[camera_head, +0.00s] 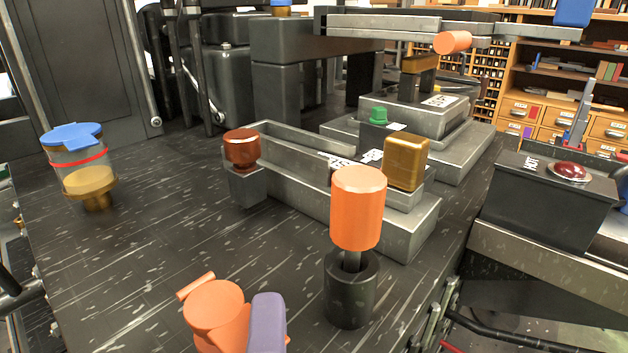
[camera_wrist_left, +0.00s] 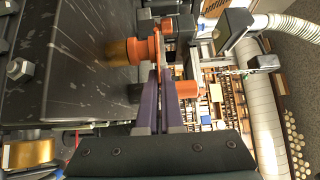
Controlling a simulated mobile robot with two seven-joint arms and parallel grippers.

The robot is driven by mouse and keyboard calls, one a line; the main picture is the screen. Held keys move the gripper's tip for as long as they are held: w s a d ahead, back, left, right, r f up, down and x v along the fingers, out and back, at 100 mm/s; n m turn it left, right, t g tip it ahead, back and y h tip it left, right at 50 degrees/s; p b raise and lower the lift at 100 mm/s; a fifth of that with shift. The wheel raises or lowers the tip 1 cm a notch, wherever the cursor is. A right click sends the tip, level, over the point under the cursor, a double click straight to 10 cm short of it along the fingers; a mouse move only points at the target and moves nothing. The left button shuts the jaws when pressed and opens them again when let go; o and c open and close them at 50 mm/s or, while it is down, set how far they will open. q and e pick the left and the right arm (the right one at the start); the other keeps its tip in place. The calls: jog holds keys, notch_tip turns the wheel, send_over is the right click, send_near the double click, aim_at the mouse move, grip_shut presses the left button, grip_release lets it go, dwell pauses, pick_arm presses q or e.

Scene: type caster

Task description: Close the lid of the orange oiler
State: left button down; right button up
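The orange oiler shows at the bottom of the head view with its round orange lid (camera_head: 213,303). In the left wrist view its brass-coloured body (camera_wrist_left: 120,52) is left of the orange lid (camera_wrist_left: 157,45), which is seen almost edge-on close to the body. I cannot tell if it is fully seated. My left gripper (camera_head: 266,312) has purple fingers; only one shows in the head view, right beside the orange part. In the left wrist view the fingers (camera_wrist_left: 160,78) are close together with a thin orange part of the lid between their tips. My right gripper is not in view.
A blue-lidded oiler (camera_head: 84,172) stands at the table's left. An orange knob (camera_head: 358,208) rises from a black socket (camera_head: 350,290) right of the orange oiler. A grey metal block (camera_head: 400,225) lies behind it. The dark table (camera_head: 150,260) is clear between the two oilers.

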pick_arm(q)
jog(key=shift+f, duration=0.1)
jog(key=c, duration=1.1)
grip_release()
jog(key=s, duration=0.3)
jog(key=s+b, duration=0.1)
jog(key=s, duration=0.2)
jog(key=s+d, duration=0.1)
jog(key=s, duration=0.2)
jog(key=shift+s+d, duration=0.1)
jog(key=shift+s, duration=0.3)
